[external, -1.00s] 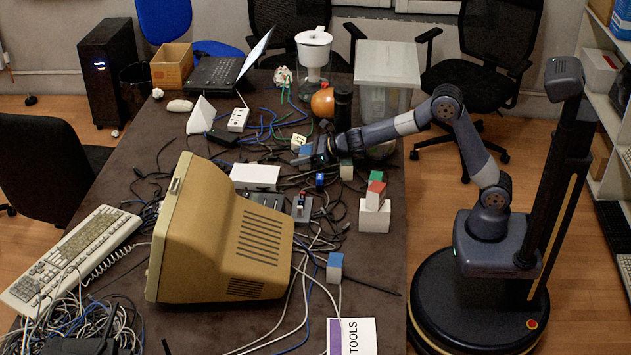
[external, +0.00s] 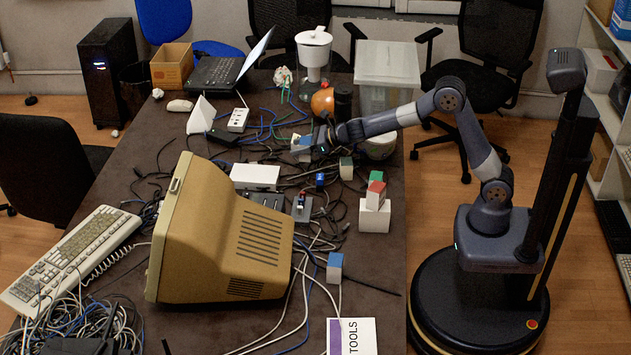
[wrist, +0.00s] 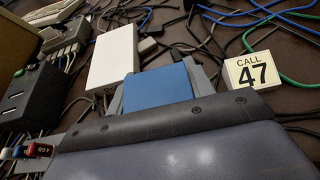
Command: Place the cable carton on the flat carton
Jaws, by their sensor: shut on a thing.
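A small blue-topped carton (external: 303,142), which I take as the cable carton, is between the grey jaws of my gripper (external: 309,149). In the wrist view the blue face of this carton (wrist: 158,91) fills the gap between the jaws. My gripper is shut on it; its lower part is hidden. A flat white box (external: 255,176), which looks like the flat carton, lies to the lower left of my gripper on the dark table. In the wrist view this flat box (wrist: 113,57) shows ahead and left of the jaws, apart from the held carton, its top bare.
A "CALL 47" card block (wrist: 251,70) is close right of the jaws in the wrist view. Cables lie around. A beige monitor (external: 225,235) stands nearer the camera.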

